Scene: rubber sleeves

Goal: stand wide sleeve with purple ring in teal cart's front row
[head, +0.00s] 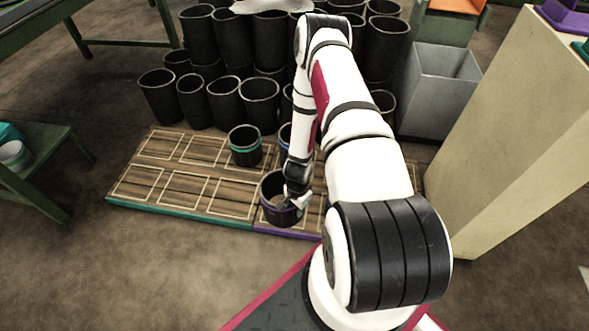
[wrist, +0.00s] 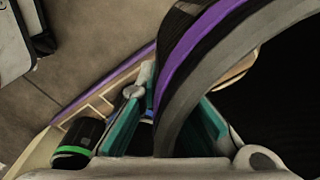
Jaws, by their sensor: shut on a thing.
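In the wrist view the teal fingers (wrist: 168,112) straddle the sleeve's wall (wrist: 195,50), with the purple band showing. The teal cart (head: 172,209) is the wooden platform with a teal front edge, to the left. Its front row of marked rectangles shows no sleeves.
A teal-ringed sleeve (head: 245,149) stands in the back row. A blue-ringed sleeve (head: 284,134) is partly hidden by my arm. Several plain black sleeves (head: 200,38) are piled behind. The purple-edged cart (head: 288,233) adjoins on the right; a grey bin (head: 436,95) is beyond.

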